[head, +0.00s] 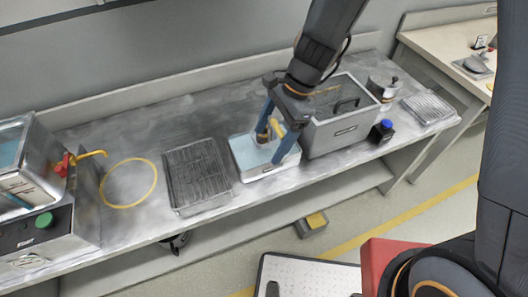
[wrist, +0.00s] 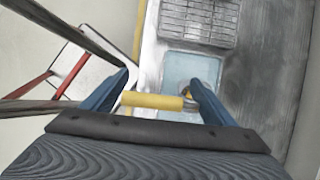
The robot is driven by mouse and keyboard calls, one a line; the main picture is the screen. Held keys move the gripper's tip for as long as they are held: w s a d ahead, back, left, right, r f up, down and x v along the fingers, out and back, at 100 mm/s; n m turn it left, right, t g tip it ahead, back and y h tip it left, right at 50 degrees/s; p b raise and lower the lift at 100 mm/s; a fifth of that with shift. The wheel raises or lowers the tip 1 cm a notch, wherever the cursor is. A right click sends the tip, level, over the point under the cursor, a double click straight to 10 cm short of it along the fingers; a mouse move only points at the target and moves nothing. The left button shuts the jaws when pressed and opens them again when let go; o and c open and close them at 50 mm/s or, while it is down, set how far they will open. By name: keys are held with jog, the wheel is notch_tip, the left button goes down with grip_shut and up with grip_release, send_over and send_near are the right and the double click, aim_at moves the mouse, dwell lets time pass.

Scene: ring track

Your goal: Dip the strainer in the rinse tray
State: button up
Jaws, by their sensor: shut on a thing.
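The rinse tray (head: 265,172) is a white, shallow tray with light blue liquid on the metal counter. It also shows in the wrist view (wrist: 178,72), beyond my fingers. My gripper (head: 270,146) is over the tray, its blue fingers pointing down. It is shut on the strainer's yellow handle (head: 275,127), which lies across between the fingers in the wrist view (wrist: 152,101). A small metal part shows at the handle's right end there. The strainer's bowl is mostly hidden by my fingers, and I cannot tell whether it touches the liquid.
A dark wire rack (head: 197,175) lies left of the tray. A grey vat (head: 342,133) stands close on its right, with a blue-capped black bottle (head: 382,131) beyond. A yellow ring (head: 128,183) marks clear counter near the machine (head: 40,225) at far left.

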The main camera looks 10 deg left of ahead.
jog(key=shift+r, duration=0.1)
dwell(0.3)
notch_tip(320, 180, up, 4)
jog(key=p, duration=0.4)
jog(key=shift+w, duration=0.15)
dwell(0.4)
